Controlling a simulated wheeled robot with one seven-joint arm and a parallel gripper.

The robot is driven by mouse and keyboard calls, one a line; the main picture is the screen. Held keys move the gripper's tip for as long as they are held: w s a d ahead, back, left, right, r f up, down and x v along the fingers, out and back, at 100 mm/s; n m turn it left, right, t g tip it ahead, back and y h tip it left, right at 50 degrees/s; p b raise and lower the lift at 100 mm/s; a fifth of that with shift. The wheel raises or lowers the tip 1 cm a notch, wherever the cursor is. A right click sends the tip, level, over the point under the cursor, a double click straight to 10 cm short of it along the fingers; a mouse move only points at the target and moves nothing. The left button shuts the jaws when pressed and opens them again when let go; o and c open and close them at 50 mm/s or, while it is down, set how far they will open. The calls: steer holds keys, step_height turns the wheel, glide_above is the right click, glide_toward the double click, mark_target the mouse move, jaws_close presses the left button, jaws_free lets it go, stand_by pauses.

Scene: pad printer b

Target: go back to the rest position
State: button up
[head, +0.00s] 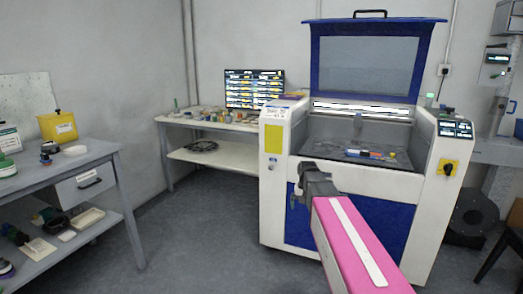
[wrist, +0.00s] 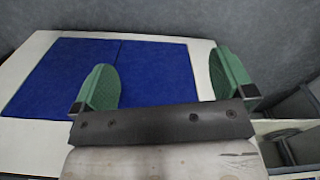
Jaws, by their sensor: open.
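My gripper shows in the wrist view (wrist: 162,88) with its two green fingers wide apart and nothing between them. Beyond the fingers are the blue front doors of the white machine (wrist: 150,70). In the head view my pink arm reaches in from the lower right, and its dark end (head: 318,182) is in front of the pad printer (head: 274,215). The fingertips are hard to make out there. The printer's blue-framed lid (head: 365,60) stands raised.
A grey workbench (head: 95,158) with a yellow container (head: 58,126) stands at left. A white table (head: 225,160) with a monitor (head: 254,88) and small items stands behind. Small coloured items (head: 370,154) lie inside the printer. The floor (head: 200,240) between bench and printer is clear.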

steer(key=s+f, duration=0.6)
steer(key=s, duration=0.3)
steer(key=s+f+n, duration=0.1)
steer(key=s+f, duration=0.4)
steer(key=s, duration=0.4)
steer(key=shift+s+f, duration=0.3)
steer(key=shift+f, duration=0.1)
